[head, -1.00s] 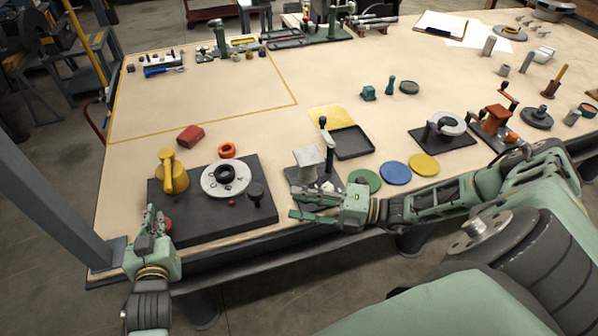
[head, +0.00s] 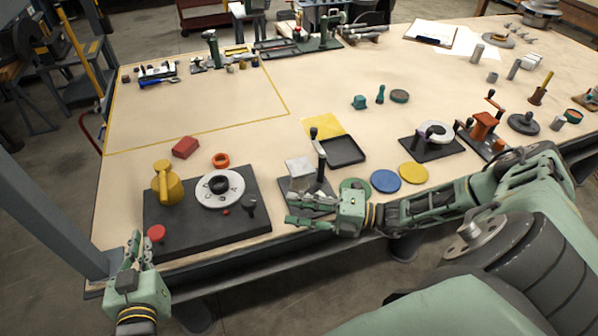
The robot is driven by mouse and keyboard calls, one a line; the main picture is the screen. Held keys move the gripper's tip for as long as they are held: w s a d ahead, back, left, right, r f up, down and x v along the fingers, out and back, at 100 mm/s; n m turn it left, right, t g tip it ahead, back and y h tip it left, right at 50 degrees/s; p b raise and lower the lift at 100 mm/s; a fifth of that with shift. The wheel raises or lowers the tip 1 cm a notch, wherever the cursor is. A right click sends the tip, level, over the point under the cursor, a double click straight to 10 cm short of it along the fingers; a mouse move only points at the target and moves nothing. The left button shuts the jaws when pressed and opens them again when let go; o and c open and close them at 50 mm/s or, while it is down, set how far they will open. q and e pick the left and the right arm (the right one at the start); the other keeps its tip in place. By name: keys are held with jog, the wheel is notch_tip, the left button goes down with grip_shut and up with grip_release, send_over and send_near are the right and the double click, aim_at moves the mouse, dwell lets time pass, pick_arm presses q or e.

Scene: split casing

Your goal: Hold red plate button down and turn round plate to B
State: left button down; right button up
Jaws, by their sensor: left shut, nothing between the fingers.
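A dark base plate (head: 190,240) lies at the table's front left. The red button (head: 156,233) is a round cap near its front left corner. The round plate (head: 234,197) is a pale disc with a dark hub and letters too small to read. A small red mark (head: 226,212) sits just in front of it. My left gripper (head: 143,240) is shut and empty, beside and in front of the red button, apparently not on it. My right gripper (head: 289,209) is open, fingers pointing left, to the right of the base plate, touching nothing that I can make out.
A yellow part (head: 166,185) and a black knob (head: 248,204) stand on the base plate. A red block (head: 186,147) and an orange ring (head: 221,160) lie behind. A grey stand with a lever (head: 320,160) is near my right gripper. The yellow-outlined area is mostly clear.

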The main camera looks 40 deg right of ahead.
pick_arm(q)
jog(key=shift+v, duration=1)
